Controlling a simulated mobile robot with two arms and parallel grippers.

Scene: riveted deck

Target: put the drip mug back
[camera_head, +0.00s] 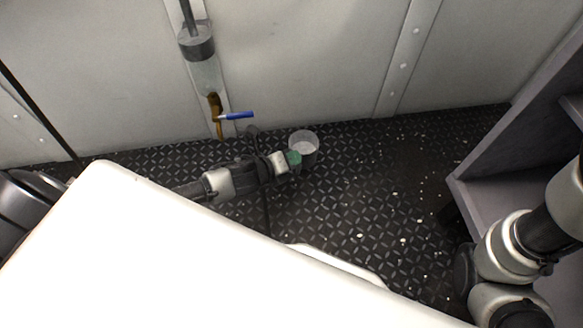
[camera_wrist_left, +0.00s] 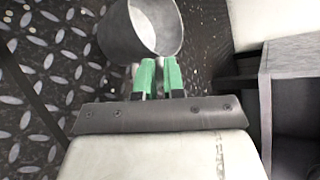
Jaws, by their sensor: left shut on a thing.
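The drip mug (camera_head: 304,143) is a grey metal cup, open at the top, with a pale inside. My left gripper (camera_head: 293,158) reaches it from the left and is shut on it at its near side. In the left wrist view the mug (camera_wrist_left: 122,36) is tilted in the picture, and the green fingertips (camera_wrist_left: 158,75) of my left gripper meet its rim or wall. I cannot tell whether the mug touches the deck or hangs just above it. A brass tap (camera_head: 216,115) with a blue lever (camera_head: 236,115) is on the wall, to the left of the mug. My right gripper is not in view.
The dark tread-plate deck (camera_head: 340,215) has pale specks and is mostly clear right of the mug. A riveted pale wall (camera_head: 300,70) closes the back. A grey shelf unit (camera_head: 490,190) stands at the right.

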